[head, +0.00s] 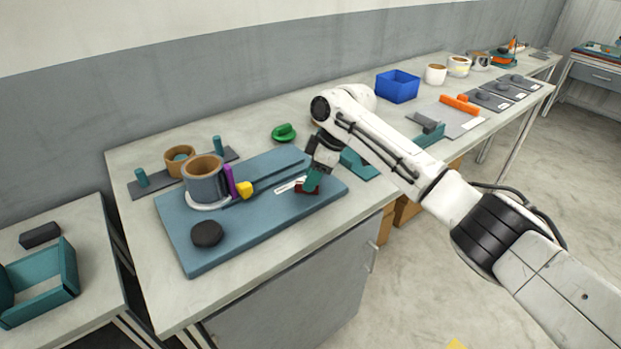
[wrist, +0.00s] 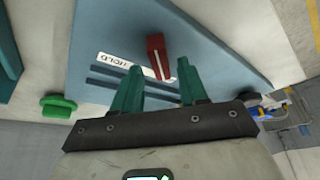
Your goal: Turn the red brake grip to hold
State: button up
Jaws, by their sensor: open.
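The red brake grip (wrist: 157,56) is a small red bar with a pale line along it, on the blue board (wrist: 100,30). In the wrist view it stands beside a white label reading HOLD (wrist: 117,60). In the head view the grip (head: 308,188) is partly hidden by my gripper (head: 313,178). My gripper (wrist: 158,82) has two teal fingers, open, with the grip in line with the gap, just past the fingertips. I cannot tell whether they touch it. The white label (head: 290,185) also shows in the head view.
The board carries a grey cup-like drum (head: 204,180), a purple piece (head: 230,181), a yellow piece (head: 245,190) and a black knob (head: 207,234). A green knob (head: 284,133) lies behind. A blue bin (head: 397,86) stands further right. The board's front right corner is clear.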

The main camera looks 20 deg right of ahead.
jog(key=shift+w+a+f, duration=0.1)
jog(key=shift+a+f, duration=0.1)
jog(key=shift+f, duration=0.45)
jog(key=shift+c, duration=0.3)
grip_shut()
